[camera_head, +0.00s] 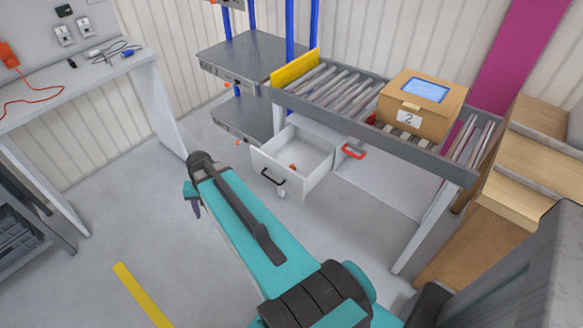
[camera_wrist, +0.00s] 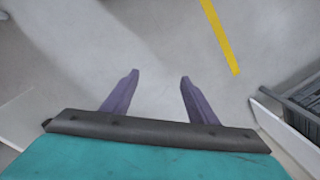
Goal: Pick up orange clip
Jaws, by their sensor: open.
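A small orange-red thing (camera_head: 293,167), which may be the orange clip, lies inside the open white drawer (camera_head: 316,176) under the roller conveyor in the head view. It is too small there to tell its shape. My gripper (camera_wrist: 158,82) is open and empty in the wrist view, its two purple fingers apart above bare grey floor. In the head view my gripper (camera_head: 196,207) hangs at the end of my teal arm, to the left of the drawer and apart from it. The wrist view does not show the drawer's inside or a clip.
A box marked 2 (camera_head: 421,105) sits on the roller conveyor (camera_head: 330,88). A shelf rack (camera_head: 245,56) stands behind the drawer. A white workbench (camera_head: 75,78) with cables is at left. Wooden boxes (camera_head: 540,160) stand at right. The floor left of the drawer is clear.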

